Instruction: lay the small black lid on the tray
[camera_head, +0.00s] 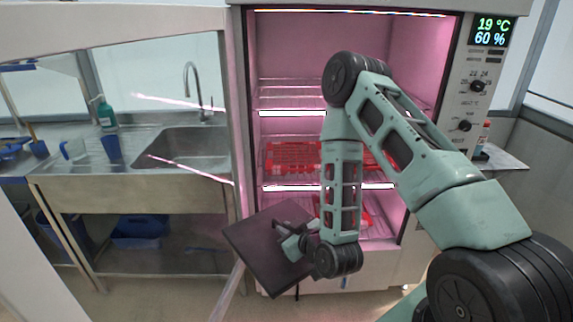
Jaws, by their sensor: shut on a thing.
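A flat, dark square panel, which looks like the black lid (255,238), is in front of the open cabinet at lower centre. It appears tilted. My gripper (296,242) is at its right part and appears shut on it; my wrist hides some of the contact. A red tray (288,152) sits on a middle shelf inside the cabinet, behind and above the lid. A second red tray (366,213) is on the shelf below, partly hidden by my arm. The lid and the trays are apart.
The lit cabinet (290,55) stands open, with wire shelves and bright light bars across its front. A metal sink bench (140,190) is to the left, with a green bottle (106,115) and blue containers. A control panel (478,95) is at the cabinet's right.

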